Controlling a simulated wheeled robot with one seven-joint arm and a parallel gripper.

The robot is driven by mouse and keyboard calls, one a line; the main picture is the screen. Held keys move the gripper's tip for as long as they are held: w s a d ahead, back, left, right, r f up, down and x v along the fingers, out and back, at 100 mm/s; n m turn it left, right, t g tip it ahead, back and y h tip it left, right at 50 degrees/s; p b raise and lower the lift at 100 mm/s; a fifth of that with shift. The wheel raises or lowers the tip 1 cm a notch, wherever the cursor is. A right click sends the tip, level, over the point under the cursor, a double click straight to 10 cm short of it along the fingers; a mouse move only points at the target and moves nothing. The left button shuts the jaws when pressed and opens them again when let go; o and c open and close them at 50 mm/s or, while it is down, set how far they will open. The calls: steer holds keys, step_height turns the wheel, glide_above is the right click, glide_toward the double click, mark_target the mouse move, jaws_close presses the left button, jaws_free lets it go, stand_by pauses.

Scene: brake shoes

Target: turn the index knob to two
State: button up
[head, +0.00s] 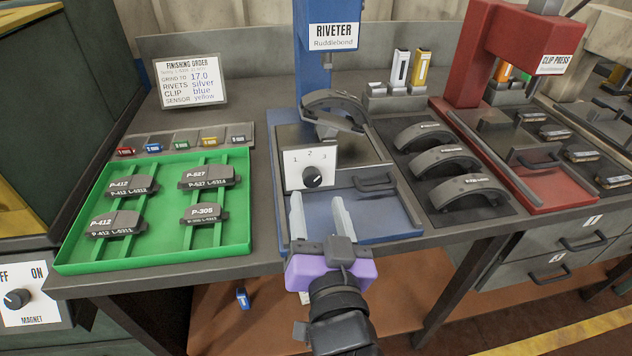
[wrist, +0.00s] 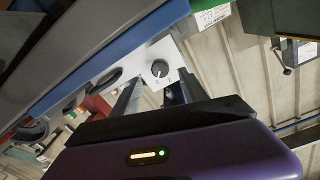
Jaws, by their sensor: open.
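The index knob (head: 312,176) is a black dial on a white plate (head: 294,160) marked 1, 2 and 3, at the front of the blue riveter (head: 314,75). Its pointer is too small to read surely. The knob also shows in the wrist view (wrist: 159,68), beyond and between my fingertips. My gripper (head: 318,203), purple with two pale fingers, is open and empty. It is in front of the plate and a little below the knob, with the fingers spread to either side. The fingers appear apart from the knob; the exact gap cannot be told.
A green tray (head: 160,259) with several brake pads lies left. A curved shoe (head: 335,106) sits on the riveter behind the plate. A blue drawer or tray with a dark handle (head: 374,182) is right of the knob. More shoes (head: 440,162) and the red clip press (head: 482,60) stand farther right.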

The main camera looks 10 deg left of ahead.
mark_target(313, 182)
steer(key=shift+x, duration=2.8)
steer(key=shift+c, duration=0.4)
jaws_close()
